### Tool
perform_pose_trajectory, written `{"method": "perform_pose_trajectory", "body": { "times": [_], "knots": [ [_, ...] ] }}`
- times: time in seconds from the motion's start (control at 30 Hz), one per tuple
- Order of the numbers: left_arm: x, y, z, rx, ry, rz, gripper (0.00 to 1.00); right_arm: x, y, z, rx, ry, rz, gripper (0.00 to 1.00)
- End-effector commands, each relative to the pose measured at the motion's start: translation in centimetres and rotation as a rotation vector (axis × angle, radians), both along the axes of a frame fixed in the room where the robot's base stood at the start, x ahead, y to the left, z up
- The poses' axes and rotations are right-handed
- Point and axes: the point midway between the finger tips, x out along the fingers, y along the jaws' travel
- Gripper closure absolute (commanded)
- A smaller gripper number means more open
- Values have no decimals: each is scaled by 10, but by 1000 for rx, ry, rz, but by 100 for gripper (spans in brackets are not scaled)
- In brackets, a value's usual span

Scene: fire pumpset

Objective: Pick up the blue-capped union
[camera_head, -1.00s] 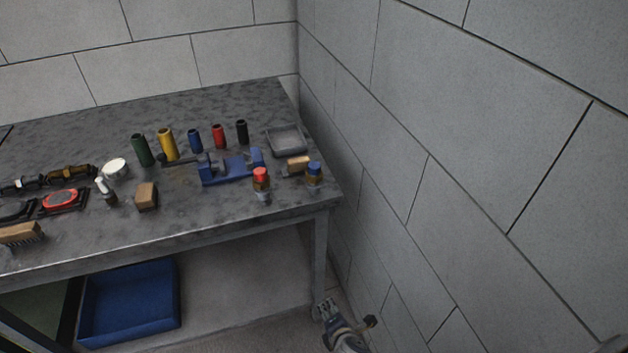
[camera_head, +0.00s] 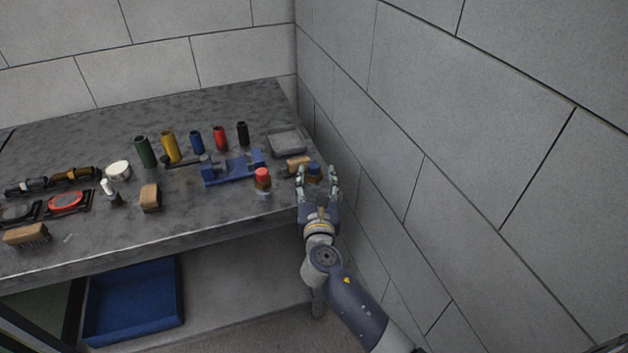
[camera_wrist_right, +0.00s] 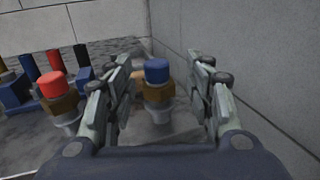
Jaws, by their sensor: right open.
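The blue-capped union (camera_head: 314,170) stands upright near the right front corner of the workbench. In the right wrist view the blue-capped union (camera_wrist_right: 158,80) shows its blue cap, brass nut and pale lower body. My right gripper (camera_head: 317,175) is open at the union. In the wrist view its fingers (camera_wrist_right: 163,85) are on either side of the union, with gaps visible on both sides; nothing is gripped. A red-capped union (camera_head: 263,178) stands to the left, and it also shows in the wrist view (camera_wrist_right: 55,95). My left gripper is not in view.
The grey wall (camera_head: 450,150) rises close to the bench's right side. A wooden block (camera_head: 297,162) and a grey tray (camera_head: 287,141) lie behind the union. A blue vise (camera_head: 230,170) and several coloured cylinders stand to the left. A blue bin (camera_head: 135,300) sits below.

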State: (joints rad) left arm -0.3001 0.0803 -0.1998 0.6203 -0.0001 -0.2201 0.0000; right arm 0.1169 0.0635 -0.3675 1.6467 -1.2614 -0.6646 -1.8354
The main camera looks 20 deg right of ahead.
Motion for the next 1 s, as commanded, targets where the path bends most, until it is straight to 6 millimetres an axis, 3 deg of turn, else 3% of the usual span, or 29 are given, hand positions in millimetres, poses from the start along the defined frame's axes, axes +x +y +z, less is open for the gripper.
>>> {"method": "perform_pose_trajectory", "body": {
  "times": [0.4,0.73,0.77,0.97,1.0],
  "knots": [
    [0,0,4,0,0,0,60,46,-7,-1,1,1,0,51],
    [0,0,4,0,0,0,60,53,-10,-2,3,1,1,51],
    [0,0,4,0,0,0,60,53,-10,-2,3,1,1,54],
    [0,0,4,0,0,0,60,52,-10,-2,3,1,1,99],
    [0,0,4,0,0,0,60,52,-10,-2,3,1,1,100]
  ]
}}
